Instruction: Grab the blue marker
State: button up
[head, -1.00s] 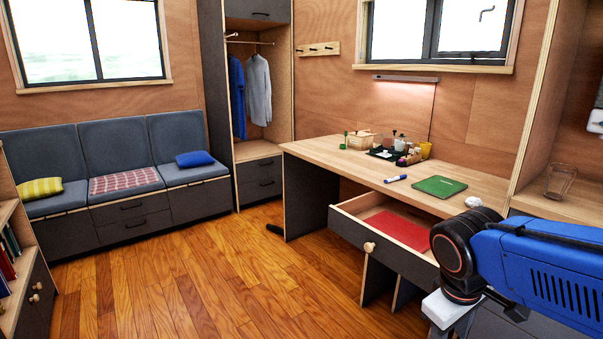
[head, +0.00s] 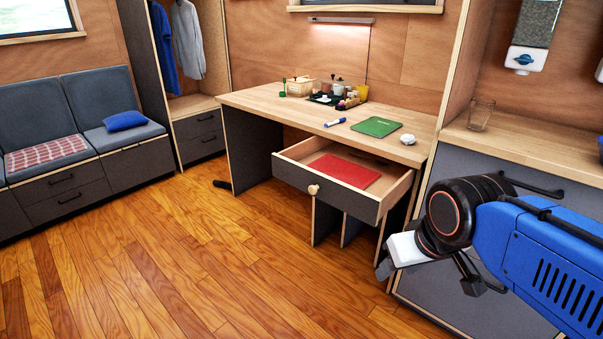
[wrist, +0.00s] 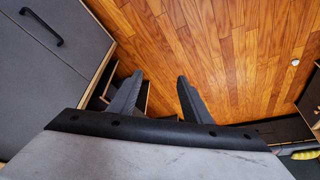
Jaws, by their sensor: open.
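The blue marker (head: 335,122) lies on the wooden desk top (head: 265,104), left of a green notebook (head: 376,127). It has a white body with blue on it. My gripper shows in the wrist view (wrist: 158,92) with its two dark fingers apart and nothing between them. It points down over the wood floor, beside grey cabinet fronts. In the head view my arm is at the right, in front of the desk and lower than its top, well apart from the marker. The marker is not seen in the wrist view.
A desk drawer (head: 283,181) stands pulled out below the marker, with a red item (head: 344,170) inside. A white crumpled thing (head: 408,139) lies near the desk's right edge. A dark tray (head: 324,99) and small pots stand behind. The wood floor (head: 190,240) before the desk is clear.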

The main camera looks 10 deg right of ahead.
aim_at(343, 119)
jog(key=i+j+u, duration=0.2)
jog(key=u, duration=0.15)
jog(key=i+j+u, duration=0.2)
jog(key=u, duration=0.15)
jog(key=i+j+u, duration=0.1)
jog(key=i+u, duration=0.25)
jog(key=i+j+z, duration=0.15)
jog(key=i, duration=0.4)
jog(key=i+z, duration=0.15)
jog(key=z, duration=0.3)
jog(key=i+j+z, duration=0.15)
jog(key=z, duration=0.3)
jog(key=i+j+z, duration=0.1)
jog(key=z, duration=0.3)
jog(key=i+j+z, duration=0.1)
jog(key=j+z, duration=0.45)
jog(key=z, duration=0.35)
jog(key=i+l+u, duration=0.1)
jog(key=i+l, duration=0.1)
jog(key=i, duration=0.1)
